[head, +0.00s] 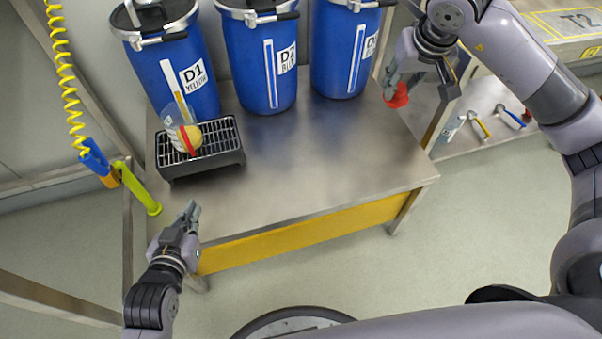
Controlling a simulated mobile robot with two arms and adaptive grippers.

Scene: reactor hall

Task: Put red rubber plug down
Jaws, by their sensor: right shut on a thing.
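The red rubber plug (398,97) is held in my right gripper (397,88), at the upper right in the head view. The gripper is shut on it and partly covers it. In the picture it appears at the right end of the steel table (310,165); I cannot tell its exact height. My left gripper (190,215) is near the table's front left edge and holds nothing that I can see. Its fingers look close together, and I cannot tell whether they are fully shut.
Blue drums D1 (203,82), D2 (258,62) and a third (340,50) stand along the back. A black grated tray (225,155) bears a clear container with yellow contents and a red band (188,138). Tools lie on a shelf (480,140) at right. The table's middle is clear.

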